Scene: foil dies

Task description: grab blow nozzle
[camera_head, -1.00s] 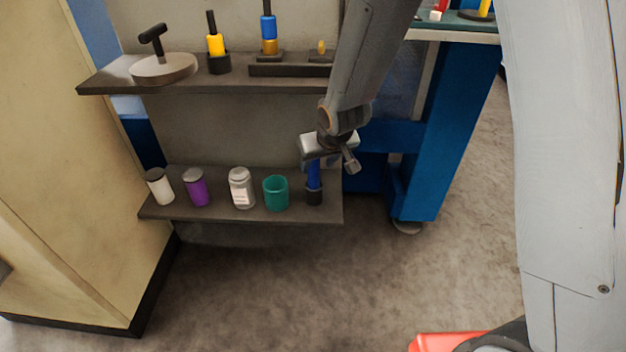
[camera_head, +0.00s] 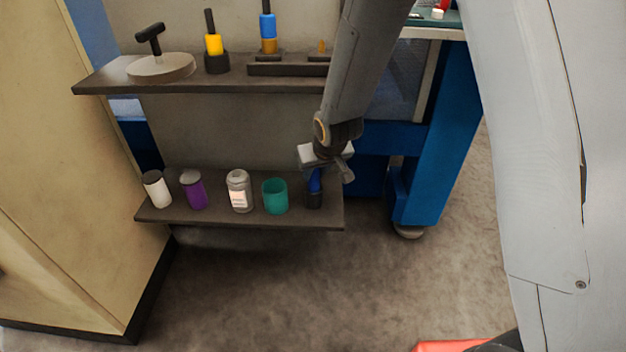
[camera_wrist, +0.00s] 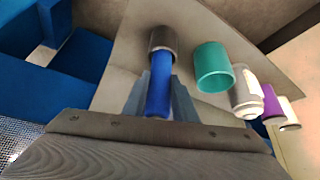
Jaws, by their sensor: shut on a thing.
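The blow nozzle (camera_head: 314,182) looks like a blue handle standing in a dark round holder (camera_head: 314,200) at the right end of the lower shelf. In the wrist view the blue handle (camera_wrist: 158,92) lies between my two fingers, its far end in the dark holder (camera_wrist: 162,40). My gripper (camera_head: 325,172) is above the holder and shut on the blue handle; it also shows in the wrist view (camera_wrist: 160,97). The upper part of the handle is hidden by my gripper.
A teal cup (camera_head: 275,197) stands just left of the holder. A white jar (camera_head: 239,191), a purple canister (camera_head: 193,190) and a white canister (camera_head: 156,189) stand farther left. The upper shelf (camera_head: 105,82) overhangs behind. A blue bench frame (camera_head: 436,130) is to the right.

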